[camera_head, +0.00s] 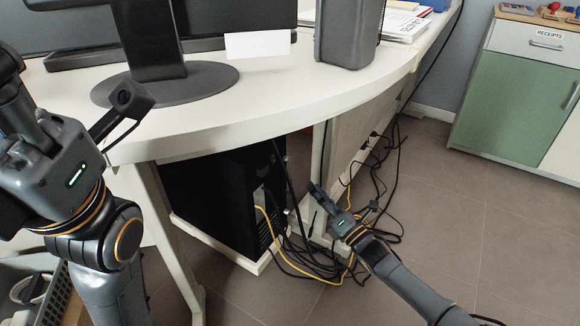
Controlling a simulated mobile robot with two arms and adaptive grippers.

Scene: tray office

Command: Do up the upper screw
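The upper screw is too small to make out in this view. A black computer tower (210,190) stands under the desk, with its rear side turned to the right. A light connector panel (259,198) shows on that rear side, with a yellow cable (268,228) coming from it. My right gripper (318,193) is low beside the desk panel, to the right of the tower and apart from it in the picture; whether it holds anything is unclear. My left gripper (118,108) is over the desk's front edge at the left; its fingers are seen edge-on.
The white desk (240,105) curves above the tower and carries a monitor stand (170,82), a blank card (257,44) and a grey box (348,35). Tangled black cables (300,255) lie on the floor around my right gripper. A green cabinet (515,105) stands at right; floor before it is clear.

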